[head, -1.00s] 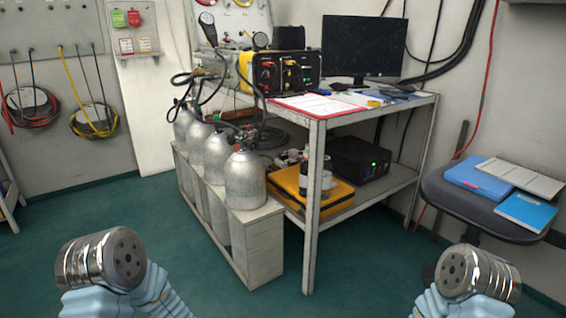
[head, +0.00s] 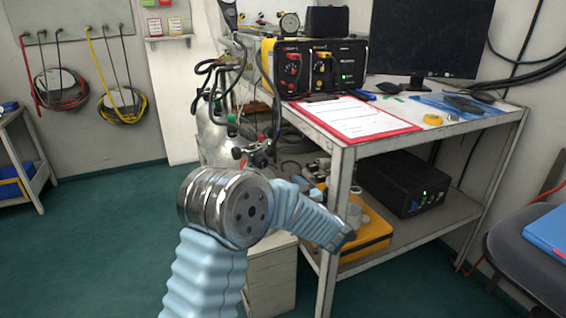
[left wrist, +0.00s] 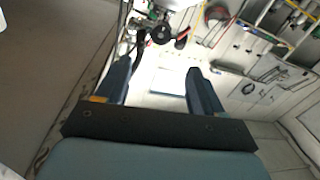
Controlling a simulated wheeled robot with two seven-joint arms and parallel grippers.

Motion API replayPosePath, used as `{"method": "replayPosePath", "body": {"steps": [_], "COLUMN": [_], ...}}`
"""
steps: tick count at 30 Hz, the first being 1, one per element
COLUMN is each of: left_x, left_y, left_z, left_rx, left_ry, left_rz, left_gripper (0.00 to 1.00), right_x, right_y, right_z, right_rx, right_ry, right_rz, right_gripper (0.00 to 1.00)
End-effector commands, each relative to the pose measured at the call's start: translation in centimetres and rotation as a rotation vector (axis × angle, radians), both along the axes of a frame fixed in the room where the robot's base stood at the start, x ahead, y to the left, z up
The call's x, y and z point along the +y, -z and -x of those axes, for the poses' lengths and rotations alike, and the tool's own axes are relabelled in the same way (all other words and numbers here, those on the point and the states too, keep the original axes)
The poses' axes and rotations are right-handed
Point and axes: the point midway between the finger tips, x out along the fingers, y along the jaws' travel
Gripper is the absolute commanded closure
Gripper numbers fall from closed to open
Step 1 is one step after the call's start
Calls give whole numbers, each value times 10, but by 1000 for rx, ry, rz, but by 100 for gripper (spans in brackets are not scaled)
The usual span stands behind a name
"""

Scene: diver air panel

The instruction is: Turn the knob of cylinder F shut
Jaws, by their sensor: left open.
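In the head view, the metal cylinders (head: 212,135) stand left of the bench, their lower parts hidden behind my left arm. Black valve parts (head: 262,158) and a green one (head: 231,118) show on top. No letter is readable, so I cannot tell which is cylinder F. In the left wrist view, my left gripper (left wrist: 162,88) is open, its two dark fingers apart with nothing between them. A round black knob (left wrist: 162,34) with red and green parts beside it lies beyond the fingertips, not touching them. My right gripper is out of view.
The bench (head: 335,146) stands right of the cylinders, its front leg near my left arm. It carries a yellow-black panel (head: 310,65), a red clipboard (head: 352,117) and a monitor (head: 430,38). Black hoses (head: 212,72) run above the cylinders. Green floor (head: 95,230) is clear at left.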

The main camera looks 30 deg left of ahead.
Motion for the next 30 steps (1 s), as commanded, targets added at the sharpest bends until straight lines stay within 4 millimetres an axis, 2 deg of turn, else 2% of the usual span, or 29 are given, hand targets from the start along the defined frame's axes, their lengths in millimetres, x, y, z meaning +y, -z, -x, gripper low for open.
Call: {"method": "replayPosePath", "body": {"steps": [5,12,18,24,30], "left_x": [20,67,97,110,112], "left_y": [-3,-3,-2,0,1], "left_z": [-13,-45,-66,-76,-77], "left_rx": [-3,0,0,1,2], "left_ry": [-3,-3,-2,-1,0], "left_rz": [-1,-1,0,1,1], "left_gripper": [32,32,32,32,32], "right_x": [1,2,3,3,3], "right_y": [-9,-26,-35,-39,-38], "right_z": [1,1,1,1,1], "right_rx": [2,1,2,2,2], "right_ry": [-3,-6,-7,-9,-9], "right_rz": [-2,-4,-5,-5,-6], "right_gripper": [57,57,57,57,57]}}
